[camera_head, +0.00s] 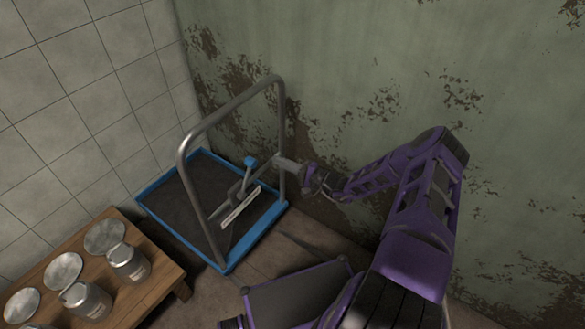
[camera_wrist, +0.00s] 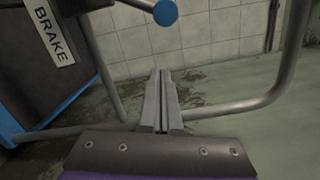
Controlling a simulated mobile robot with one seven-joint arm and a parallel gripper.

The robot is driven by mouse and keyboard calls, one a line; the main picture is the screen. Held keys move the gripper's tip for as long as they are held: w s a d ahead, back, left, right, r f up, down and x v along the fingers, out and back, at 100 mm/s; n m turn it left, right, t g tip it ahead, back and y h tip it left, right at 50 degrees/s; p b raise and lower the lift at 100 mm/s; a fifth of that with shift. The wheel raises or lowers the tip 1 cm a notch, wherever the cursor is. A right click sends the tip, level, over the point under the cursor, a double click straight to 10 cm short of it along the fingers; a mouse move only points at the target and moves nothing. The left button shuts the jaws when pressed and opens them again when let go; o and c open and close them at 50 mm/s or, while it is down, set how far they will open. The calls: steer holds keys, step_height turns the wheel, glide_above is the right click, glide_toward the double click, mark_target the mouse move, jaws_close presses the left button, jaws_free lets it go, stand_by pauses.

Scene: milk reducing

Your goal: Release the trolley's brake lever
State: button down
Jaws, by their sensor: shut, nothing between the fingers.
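The trolley has a dark deck with a blue rim (camera_head: 247,241) and a grey tubular handle frame (camera_head: 232,112). Its brake lever is a grey rod with a blue knob (camera_head: 249,161); the knob shows at the top of the wrist view (camera_wrist: 165,12). A pale label plate (camera_head: 240,207) sits beside the lever and reads BRAKE in the wrist view (camera_wrist: 52,40). My gripper (camera_head: 279,160) is at the handle frame's right post, right of the knob. In the wrist view its fingers (camera_wrist: 161,74) are shut and empty, below the knob and apart from it. Contact with the post cannot be told.
A wooden table (camera_head: 158,279) at lower left holds several metal cans, with round metal lids or discs. A tiled wall (camera_head: 85,90) stands behind the trolley. A peeling green wall (camera_head: 370,70) runs close along the right, beside my arm.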

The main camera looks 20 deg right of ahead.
mark_target(246, 179)
steer(key=a, duration=0.2)
steer(key=a+r, duration=0.1)
steer(key=a, duration=0.2)
steer(key=shift+w+r, duration=0.1)
steer(key=shift+r, duration=0.2)
stand_by(0.4)
steer(key=shift+a+n, duration=0.2)
steer(key=shift+n, duration=0.2)
